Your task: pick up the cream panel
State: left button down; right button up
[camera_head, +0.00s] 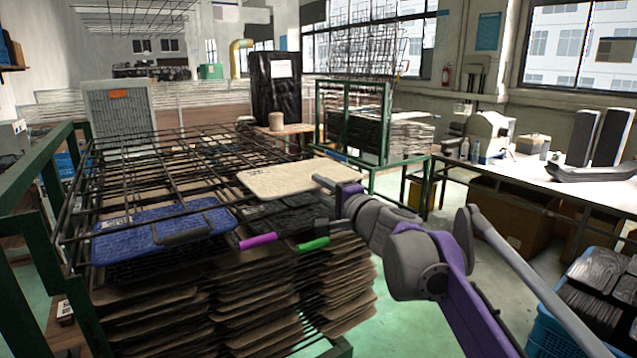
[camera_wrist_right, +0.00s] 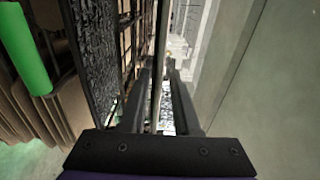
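The cream panel (camera_head: 285,179) is a thin, flat, rounded sheet at the right of the rack top in the head view. My right gripper (camera_head: 322,201) is at its near right edge. In the right wrist view, the gripper (camera_wrist_right: 161,75) has its two fingers apart, on either side of a thin edge that looks like the panel's. A gap shows beside that edge, so I see no firm grip. The fingers hide part of the panel's near edge in the head view. My left gripper is not in view.
A blue panel (camera_head: 165,229) lies left on the wire rack (camera_head: 150,170). A dark panel (camera_head: 285,217) lies below the cream one, also seen in the wrist view (camera_wrist_right: 92,50). Magenta (camera_head: 258,241) and green (camera_head: 313,244) bars stick out in front. Stacked brown sheets (camera_head: 250,310) fill below.

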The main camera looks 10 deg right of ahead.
jog(key=shift+w, duration=0.2)
jog(key=shift+s, duration=0.1)
jog(key=shift+s, duration=0.1)
jog(key=shift+a, duration=0.1)
jog(key=shift+c, duration=0.4)
grip_shut()
dwell(0.7)
